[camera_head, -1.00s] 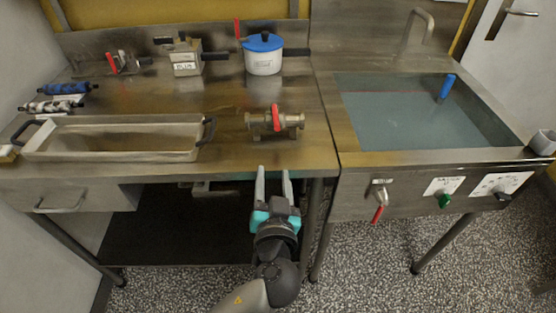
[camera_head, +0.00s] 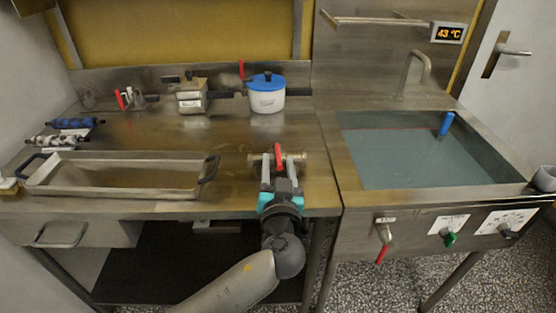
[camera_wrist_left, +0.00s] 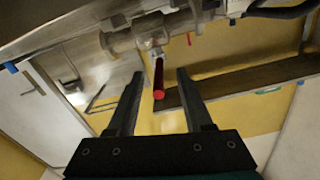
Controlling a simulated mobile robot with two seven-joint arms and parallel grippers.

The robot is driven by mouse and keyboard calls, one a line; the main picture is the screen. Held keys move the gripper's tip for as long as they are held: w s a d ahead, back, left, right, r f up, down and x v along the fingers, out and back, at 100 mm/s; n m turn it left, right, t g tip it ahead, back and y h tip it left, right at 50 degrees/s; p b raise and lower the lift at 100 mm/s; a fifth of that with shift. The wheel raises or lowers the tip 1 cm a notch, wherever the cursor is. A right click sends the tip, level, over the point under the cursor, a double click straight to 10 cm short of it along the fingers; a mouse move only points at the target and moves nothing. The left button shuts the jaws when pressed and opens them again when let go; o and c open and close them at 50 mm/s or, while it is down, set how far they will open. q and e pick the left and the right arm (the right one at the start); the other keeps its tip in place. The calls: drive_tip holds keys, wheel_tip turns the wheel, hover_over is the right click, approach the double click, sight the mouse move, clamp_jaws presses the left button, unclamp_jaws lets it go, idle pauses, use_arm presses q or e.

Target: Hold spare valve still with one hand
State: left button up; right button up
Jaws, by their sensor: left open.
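The spare valve (camera_head: 297,158), a metal body with a red lever handle, lies near the front edge of the steel table. It also shows in the left wrist view (camera_wrist_left: 152,32), where its red lever points toward the camera. My left gripper (camera_head: 279,167) is open and stands at the front of the valve, its fingers partly covering it. In the left wrist view the fingers (camera_wrist_left: 160,78) are apart, with the lever end showing between the tips. I cannot tell whether a finger touches the valve. My right gripper is not in view.
A long metal tray (camera_head: 115,190) lies on the left. A white pot with a blue lid (camera_head: 266,99), a labelled metal box (camera_head: 192,100) and another red-handled fitting (camera_head: 135,100) stand at the back. A water-filled basin (camera_head: 420,158) is on the right.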

use_arm(q)
drive_tip(key=shift+w, duration=0.85)
clamp_jaws()
idle(1.4)
